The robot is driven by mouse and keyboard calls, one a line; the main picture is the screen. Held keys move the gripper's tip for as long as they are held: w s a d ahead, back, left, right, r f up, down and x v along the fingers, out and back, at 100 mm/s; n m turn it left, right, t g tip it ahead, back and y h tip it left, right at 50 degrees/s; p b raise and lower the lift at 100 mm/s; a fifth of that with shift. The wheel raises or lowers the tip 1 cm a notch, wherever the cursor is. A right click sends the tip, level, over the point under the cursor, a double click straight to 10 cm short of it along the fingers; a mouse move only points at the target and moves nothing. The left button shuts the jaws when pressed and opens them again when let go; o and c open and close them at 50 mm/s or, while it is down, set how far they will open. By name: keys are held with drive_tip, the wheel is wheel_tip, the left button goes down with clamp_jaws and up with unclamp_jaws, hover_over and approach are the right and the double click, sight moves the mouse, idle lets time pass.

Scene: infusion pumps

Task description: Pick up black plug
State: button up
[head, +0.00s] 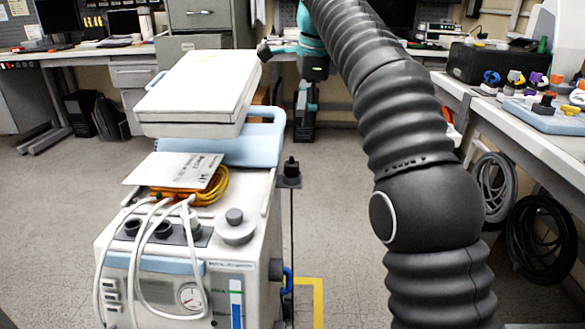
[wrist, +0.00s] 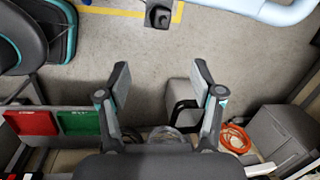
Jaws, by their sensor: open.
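A small black plug (head: 291,168) stands upright on a dark bracket at the right side of the cart's top, at the upper end of a thin dark pole. A dark block with a round knob, which looks like the same plug (wrist: 158,13), is at the top edge of the wrist view. My gripper (wrist: 160,76) is open and empty, its two fingers spread wide. The plug lies beyond the fingertips, roughly in line with the gap, and does not touch them. In the head view my arm hides part of the wrist, and the fingers are hard to make out.
The cart (head: 185,240) carries a pale box (head: 200,85), a light blue handle (head: 262,135), orange cable (head: 215,188) and white hoses. A side bench (head: 530,140) at right holds coloured connectors on a tray. Open floor lies around the cart.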

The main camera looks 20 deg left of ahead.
drive_tip(key=a, duration=0.2)
hover_over(292, 163)
drive_tip(key=shift+m, duration=0.4)
wheel_tip(292, 163, down, 9)
drive_tip(key=shift+s+a, duration=0.1)
drive_tip(key=shift+w+f+b, duration=0.15)
drive_tip(key=shift+f+b, duration=0.35)
drive_tip(key=shift+f, duration=0.85)
drive_tip(key=shift+w+f+b, duration=0.15)
drive_tip(key=shift+f+b, duration=0.35)
drive_tip(key=shift+f, duration=0.8)
clamp_jaws()
